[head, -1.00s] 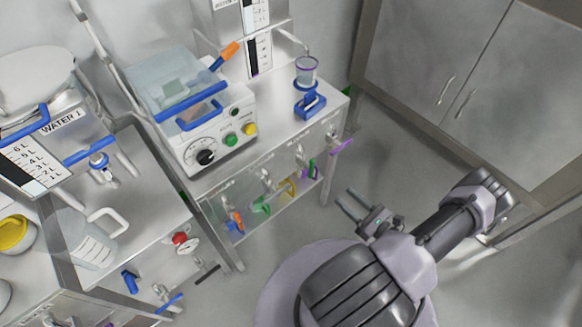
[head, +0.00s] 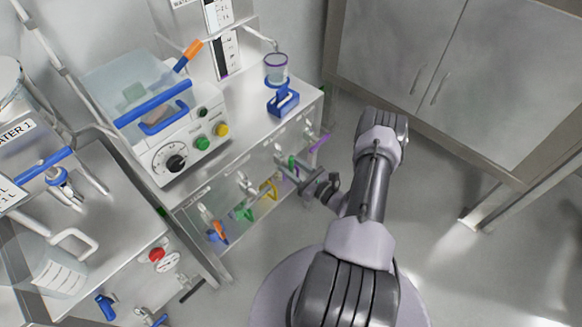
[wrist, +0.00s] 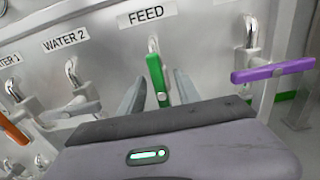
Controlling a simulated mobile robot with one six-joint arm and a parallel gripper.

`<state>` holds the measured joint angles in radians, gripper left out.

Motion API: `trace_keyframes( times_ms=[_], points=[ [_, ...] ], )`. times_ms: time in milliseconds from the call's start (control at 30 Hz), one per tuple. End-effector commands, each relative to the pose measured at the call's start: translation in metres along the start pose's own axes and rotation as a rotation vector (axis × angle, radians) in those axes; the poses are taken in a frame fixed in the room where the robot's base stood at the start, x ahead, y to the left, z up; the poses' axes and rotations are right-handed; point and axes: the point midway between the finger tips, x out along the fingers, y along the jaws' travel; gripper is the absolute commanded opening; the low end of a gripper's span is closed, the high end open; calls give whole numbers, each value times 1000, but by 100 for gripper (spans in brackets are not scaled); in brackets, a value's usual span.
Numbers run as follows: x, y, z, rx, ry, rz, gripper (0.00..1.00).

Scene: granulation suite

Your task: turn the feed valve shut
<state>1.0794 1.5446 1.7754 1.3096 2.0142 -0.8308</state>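The feed valve (wrist: 153,47) is in the wrist view below the FEED label (wrist: 147,15). Its green lever (wrist: 157,82) hangs down, nearly upright in the picture. In the head view the green lever (head: 291,166) is small on the cabinet front and partly hidden by my gripper. My gripper (wrist: 160,84) is open, with one finger on each side of the green lever. Gaps show between the lever and both fingers. The lever's lower end is close to the gripper body. In the head view my gripper (head: 300,180) is at the panel.
A purple lever (wrist: 273,71) sticks out level to the right of the feed valve. A WATER 2 label (wrist: 66,40) and a grey lever (wrist: 80,108) are to the left, then an orange lever (wrist: 14,127). In the head view, open floor (head: 440,270) lies right of my arm.

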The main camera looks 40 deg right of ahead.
Motion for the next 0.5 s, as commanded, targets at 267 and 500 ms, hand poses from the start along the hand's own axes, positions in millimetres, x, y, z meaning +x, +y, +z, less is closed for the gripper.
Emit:
trace_keyframes(
  times_ms=[267, 500],
  points=[
    [0, 0, 0, 0, 0, 0, 14],
    [0, 0, 0, 0, 0, 1, 0]
  ],
)
